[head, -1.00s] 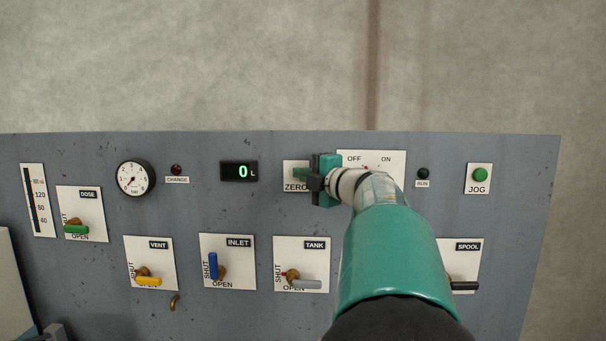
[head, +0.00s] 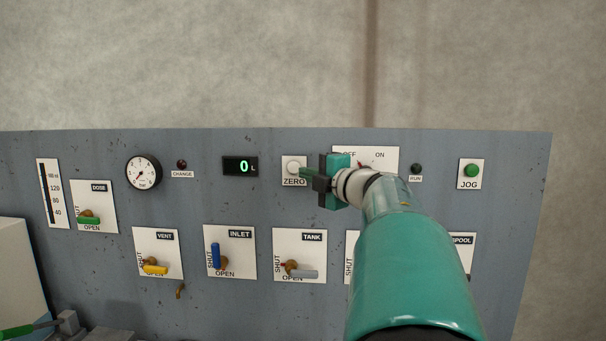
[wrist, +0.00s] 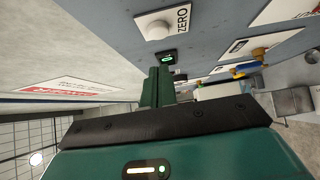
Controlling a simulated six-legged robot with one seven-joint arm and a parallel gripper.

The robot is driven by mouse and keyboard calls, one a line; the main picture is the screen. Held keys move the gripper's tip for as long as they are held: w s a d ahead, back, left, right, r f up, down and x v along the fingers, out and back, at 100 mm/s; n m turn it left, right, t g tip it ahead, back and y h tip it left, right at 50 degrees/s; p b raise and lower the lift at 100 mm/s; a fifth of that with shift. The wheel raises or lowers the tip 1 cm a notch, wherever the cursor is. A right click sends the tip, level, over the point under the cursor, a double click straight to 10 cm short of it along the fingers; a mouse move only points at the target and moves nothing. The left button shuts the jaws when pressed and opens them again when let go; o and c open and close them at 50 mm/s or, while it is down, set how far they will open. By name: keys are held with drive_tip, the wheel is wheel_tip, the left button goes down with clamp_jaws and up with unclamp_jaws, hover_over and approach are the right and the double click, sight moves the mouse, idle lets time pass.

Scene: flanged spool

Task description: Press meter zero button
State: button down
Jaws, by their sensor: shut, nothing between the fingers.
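The white round ZERO button (head: 293,167) sits on a white plate on the grey panel, uncovered in the head view. It also shows near the top of the wrist view (wrist: 156,30). The meter display (head: 240,167) to its left reads 0 L in green. My gripper (head: 303,173) is shut and empty, its green fingertips just right of the button in the head picture. In the wrist view the shut fingers (wrist: 158,85) appear below the button, with a gap between them and it.
Valve handles for dose (head: 89,220), vent (head: 155,269), inlet (head: 215,256) and tank (head: 302,273) line the panel below. A green JOG button (head: 471,170) is at right. My arm hides parts of the OFF/ON plate (head: 381,158) and lower plates.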

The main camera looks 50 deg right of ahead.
drive_tip(key=s, duration=0.6)
drive_tip(key=shift+a, duration=0.45)
